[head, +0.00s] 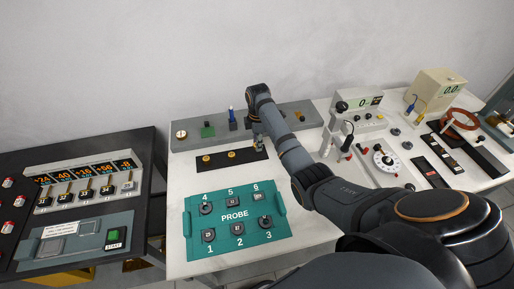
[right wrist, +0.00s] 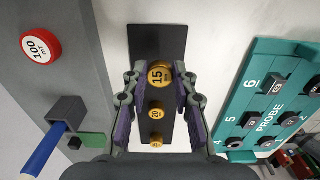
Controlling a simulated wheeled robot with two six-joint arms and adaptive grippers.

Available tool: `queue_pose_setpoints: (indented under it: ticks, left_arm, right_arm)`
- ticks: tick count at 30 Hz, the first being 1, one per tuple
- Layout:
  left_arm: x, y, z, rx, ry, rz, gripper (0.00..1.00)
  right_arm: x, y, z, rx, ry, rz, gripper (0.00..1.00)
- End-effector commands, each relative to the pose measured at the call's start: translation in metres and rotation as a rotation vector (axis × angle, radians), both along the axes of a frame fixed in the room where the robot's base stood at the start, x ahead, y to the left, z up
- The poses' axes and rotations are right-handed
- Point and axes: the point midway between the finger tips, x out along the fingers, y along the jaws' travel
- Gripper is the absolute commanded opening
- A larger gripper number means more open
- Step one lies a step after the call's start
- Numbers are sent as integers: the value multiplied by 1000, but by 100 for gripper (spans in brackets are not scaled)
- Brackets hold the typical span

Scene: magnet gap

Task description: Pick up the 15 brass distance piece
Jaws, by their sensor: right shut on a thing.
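The 15 brass distance piece (right wrist: 159,74) is a round brass disc marked 15 on a black strip (right wrist: 158,36). My right gripper (right wrist: 159,77) is shut on it, one finger on each side. In the head view the right gripper (head: 257,143) is at the right end of the black strip (head: 220,164) and hides the 15 piece. Two other brass pieces show there, the 20 piece (right wrist: 157,112) beside the held one and a third (right wrist: 156,143) farther along. I cannot tell whether the 15 piece is lifted. My left gripper is not in view.
A teal PROBE board (head: 235,246) with several dark numbered knobs lies in front of the strip. A grey ledge (head: 187,142) with a blue-handled tool (right wrist: 44,150) and a red 100 button (right wrist: 41,45) runs behind. A grey lever stand (head: 336,130) is to the right.

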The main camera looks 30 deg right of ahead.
Motion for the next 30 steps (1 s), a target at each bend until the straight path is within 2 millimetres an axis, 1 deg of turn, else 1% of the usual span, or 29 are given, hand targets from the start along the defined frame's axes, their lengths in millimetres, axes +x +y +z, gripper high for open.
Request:
queue_pose_setpoints:
  ticks: [1, 2, 8, 9, 11, 12, 16, 21, 25, 30]
  left_arm:
    - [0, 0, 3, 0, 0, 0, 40]
    - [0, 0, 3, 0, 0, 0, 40]
    - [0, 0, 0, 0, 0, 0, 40]
    - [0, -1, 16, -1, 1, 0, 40]
    - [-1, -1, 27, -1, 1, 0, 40]
    - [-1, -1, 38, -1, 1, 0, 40]
    - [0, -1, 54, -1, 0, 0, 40]
    - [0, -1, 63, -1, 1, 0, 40]
    - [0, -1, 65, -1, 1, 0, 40]
    - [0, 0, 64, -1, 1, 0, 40]
  right_arm:
    - [-9, 0, 8, -1, 1, 0, 0]
    - [-14, 0, 13, -2, 1, 1, 0]
    - [-48, 0, 53, -3, 2, 1, 0]
    - [-60, 0, 63, -4, 6, 1, 0]
    - [-75, 0, 71, -2, 9, 1, 0]
    - [-84, 0, 77, -3, 9, 1, 0]
    - [-108, 1, 85, -2, 8, 1, 0]
    - [-128, 1, 90, -1, 5, 1, 0]
    - [-134, 1, 91, -1, 5, 1, 0]
    - [-135, 2, 90, 0, 5, 0, 0]
